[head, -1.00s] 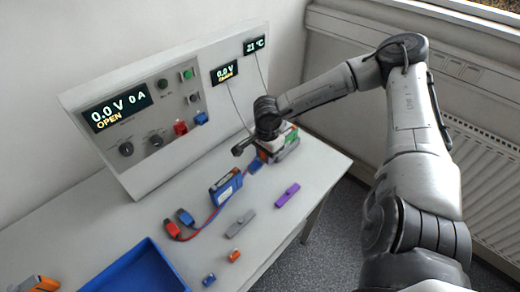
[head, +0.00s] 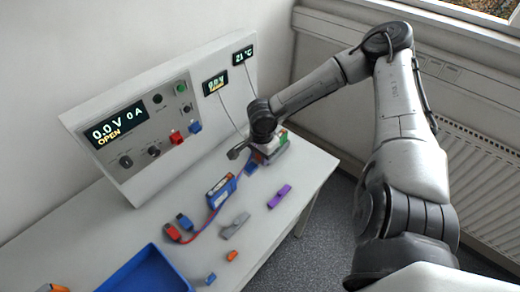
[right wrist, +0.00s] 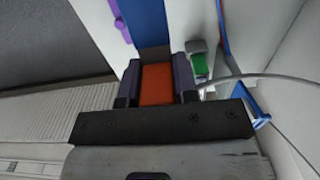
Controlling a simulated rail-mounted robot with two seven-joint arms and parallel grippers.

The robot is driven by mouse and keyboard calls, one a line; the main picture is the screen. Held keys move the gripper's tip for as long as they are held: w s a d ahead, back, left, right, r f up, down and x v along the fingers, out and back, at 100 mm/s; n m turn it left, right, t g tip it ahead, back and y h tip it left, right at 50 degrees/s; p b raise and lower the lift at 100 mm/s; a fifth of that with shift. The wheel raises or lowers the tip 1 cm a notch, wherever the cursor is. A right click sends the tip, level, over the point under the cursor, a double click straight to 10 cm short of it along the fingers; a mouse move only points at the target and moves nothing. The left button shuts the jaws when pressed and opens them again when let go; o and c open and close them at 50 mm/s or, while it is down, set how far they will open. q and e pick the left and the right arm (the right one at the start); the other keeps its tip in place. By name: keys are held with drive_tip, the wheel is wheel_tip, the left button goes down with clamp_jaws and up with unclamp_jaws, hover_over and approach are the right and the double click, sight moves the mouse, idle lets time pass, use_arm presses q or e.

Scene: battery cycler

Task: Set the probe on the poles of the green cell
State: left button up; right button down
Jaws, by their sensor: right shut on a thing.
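My right gripper (head: 264,141) is low at the rack at the table's far right end. In the right wrist view its dark fingers (right wrist: 157,84) are shut on an orange block (right wrist: 157,83), which appears to be the probe. A green piece (head: 284,133) shows just right of the gripper in the head view. A green piece with grey ends (right wrist: 202,66) also lies beside the right finger in the right wrist view. I cannot tell which green part is the cell. The poles and any contact with the probe are hidden. My left gripper is out of view.
The cycler panel (head: 160,165) stands behind, with thin cables from its displays towards the gripper. A blue pack (head: 221,190) with leads, a grey piece (head: 235,226), a purple piece (head: 279,196) and a blue tray (head: 145,275) lie on the table.

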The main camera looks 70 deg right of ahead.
drive_tip(key=shift+m, duration=0.7)
drive_tip(key=d+r+p, duration=0.1)
drive_tip(key=p, duration=0.1)
drive_tip(key=r+p, duration=0.1)
drive_tip(key=p, duration=0.1)
drive_tip(key=d+r+p, duration=0.1)
drive_tip(key=r+p, duration=0.1)
drive_tip(key=shift+s+d+r, duration=0.1)
drive_tip(key=shift+s+d, duration=0.2)
drive_tip(key=shift+s, duration=0.1)
use_arm(q)
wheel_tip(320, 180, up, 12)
drive_tip(key=p, duration=0.4)
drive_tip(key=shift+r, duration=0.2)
use_arm(e)
drive_tip(key=d+f+n, duration=0.1)
drive_tip(key=d+f, duration=0.1)
drive_tip(key=d, duration=1.3)
drive_tip(key=shift+f, duration=0.2)
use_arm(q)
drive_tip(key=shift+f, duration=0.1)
use_arm(e)
drive_tip(key=shift+f, duration=0.15)
